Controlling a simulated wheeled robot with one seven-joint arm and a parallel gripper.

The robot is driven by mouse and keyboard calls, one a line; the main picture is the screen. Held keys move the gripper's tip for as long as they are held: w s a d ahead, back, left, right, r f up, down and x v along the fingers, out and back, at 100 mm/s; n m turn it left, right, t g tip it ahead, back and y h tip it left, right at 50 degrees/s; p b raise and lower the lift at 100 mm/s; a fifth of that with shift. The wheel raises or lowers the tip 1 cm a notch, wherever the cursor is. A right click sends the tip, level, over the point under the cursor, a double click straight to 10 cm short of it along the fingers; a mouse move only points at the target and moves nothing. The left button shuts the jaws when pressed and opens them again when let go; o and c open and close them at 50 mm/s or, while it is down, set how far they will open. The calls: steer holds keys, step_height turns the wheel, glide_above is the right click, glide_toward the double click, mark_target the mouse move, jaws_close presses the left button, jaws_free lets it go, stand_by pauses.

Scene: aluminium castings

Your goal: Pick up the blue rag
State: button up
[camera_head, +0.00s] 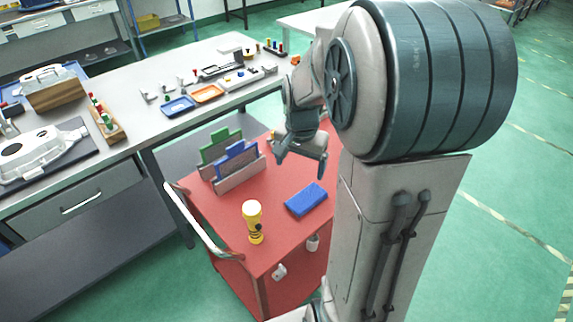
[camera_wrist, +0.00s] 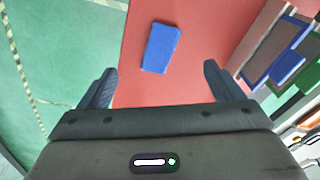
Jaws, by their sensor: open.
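The blue rag (camera_head: 306,199) is a flat, folded rectangle lying on the red cart top (camera_head: 285,228), right of the yellow flashlight. In the wrist view the blue rag (camera_wrist: 160,48) lies ahead of the jaws, a little left of the middle between them. My gripper (camera_head: 302,166) is above the cart, behind the rag in the head view. Its two fingers (camera_wrist: 158,82) are spread wide with nothing between them. The gripper is apart from the rag.
A yellow flashlight (camera_head: 253,222) stands upright on the cart. Upright green (camera_head: 215,144) and blue (camera_head: 237,160) panels in holders stand at the cart's back left. The cart's metal handle (camera_head: 195,222) runs along its left side. A grey workbench (camera_head: 150,128) with parts stands behind.

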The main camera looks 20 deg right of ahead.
steer(key=w+d+f+m+g, duration=0.1)
steer(key=w+d+f+m, duration=0.35)
steer(key=d+f, duration=0.2)
steer(key=p, duration=0.1)
glide_above(308, 196)
steer(key=f, duration=0.9)
steer(key=shift+s+a, duration=0.1)
steer(key=shift+s, duration=0.2)
steer(key=shift+w+f+p, duration=0.15)
steer(key=shift+f+p, duration=0.35)
steer(key=shift+f, duration=0.8)
steer(key=shift+w+f+p, duration=0.15)
steer(key=shift+f+p, duration=0.3)
steer(key=shift+f, duration=0.8)
steer(key=c, duration=1.1)
